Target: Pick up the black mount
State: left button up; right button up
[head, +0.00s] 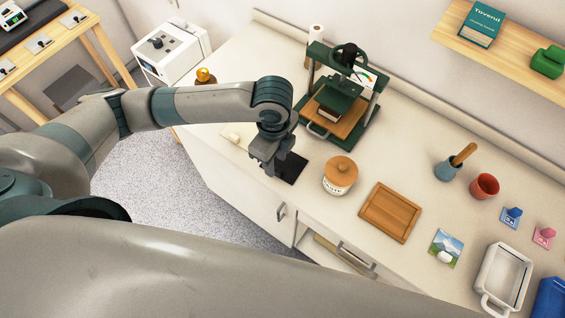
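The black mount (292,169) is a flat, dark, square piece at the front edge of the pale counter, left of the lidded jar. My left gripper (268,168) points down at its left side and covers part of it. The fingertips are at or very close to the mount's left edge. I cannot tell whether they touch it, or whether the fingers are open or shut. My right gripper is not in view.
A green press (340,105) with a wooden board stands behind the mount. A jar with a wooden lid (340,177) stands to its right, then a wooden frame (390,212), a landscape print (445,247) and a white tray (503,275). Bare counter (400,150) lies behind them.

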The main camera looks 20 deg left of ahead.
aim_at(277, 169)
pick_arm(q)
jog(key=f, duration=0.1)
jog(key=f+p, duration=0.1)
jog(key=f, duration=0.1)
jog(key=shift+w+f+p, duration=0.25)
jog(key=shift+f+p, duration=0.1)
jog(key=shift+f, duration=0.35)
jog(key=shift+c, duration=0.3)
grip_shut()
